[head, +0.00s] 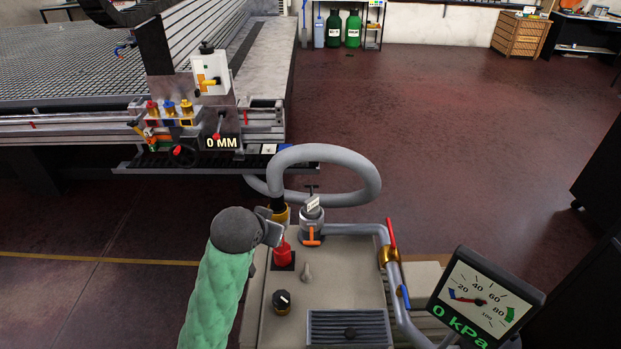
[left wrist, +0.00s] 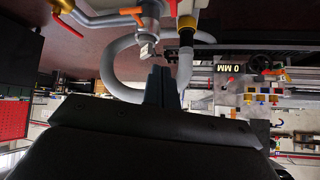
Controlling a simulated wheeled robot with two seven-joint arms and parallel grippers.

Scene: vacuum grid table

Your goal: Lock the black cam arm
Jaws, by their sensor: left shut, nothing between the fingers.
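The gold hose coupling (head: 281,216) sits on the back left of the beige pump unit, with a black cuff where the grey hose (head: 345,154) enters. It also shows in the left wrist view (left wrist: 187,21). I cannot clearly make out the black cam arm; the gripper hides part of the coupling. My left gripper (head: 273,234) is shut and empty, just in front of the coupling and above the red fitting (head: 283,256). Its shut fingers (left wrist: 161,86) point toward the coupling area in the left wrist view. I cannot tell whether they touch it. My right gripper is not in view.
A tagged grey valve (head: 312,214) with an orange handle (head: 312,236) stands right of the coupling. A red lever (head: 391,233), a grey pipe and a gauge reading 0 kPa (head: 478,299) are farther right. The grid table (head: 60,65) is behind left.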

